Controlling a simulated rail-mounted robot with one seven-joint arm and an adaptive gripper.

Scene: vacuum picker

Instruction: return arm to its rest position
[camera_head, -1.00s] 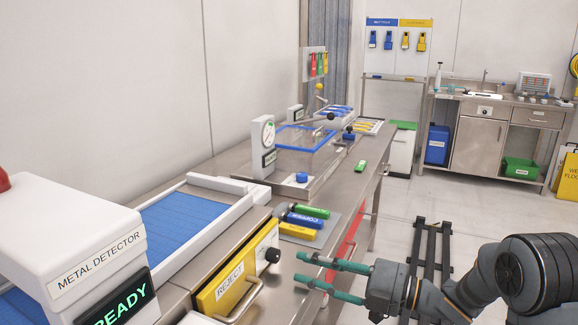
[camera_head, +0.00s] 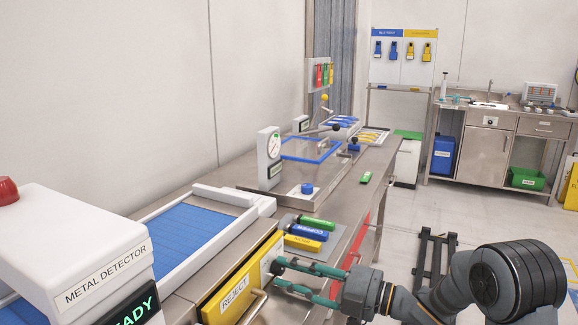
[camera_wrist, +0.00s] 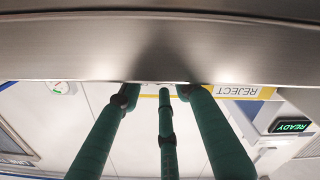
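My gripper (camera_head: 279,273) has green fingers and is held out to the left at the end of my arm (camera_head: 430,295), low at the right of the head view. The fingers are apart, with nothing between them. In the head view the fingertips overlap the right end of the yellow REJECT front (camera_head: 233,293), by its black knob; I cannot tell whether they touch it. In the wrist view the green fingers (camera_wrist: 165,100) reach up to a steel edge (camera_wrist: 160,45) that fills the top.
The steel bench (camera_head: 340,215) runs along my left. It carries the metal detector (camera_head: 75,250), reading READY, a blue conveyor (camera_head: 185,240), and green, blue and yellow tools (camera_head: 305,237). A red panel (camera_head: 357,240) is on its front. Open floor (camera_head: 400,225) lies to its right.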

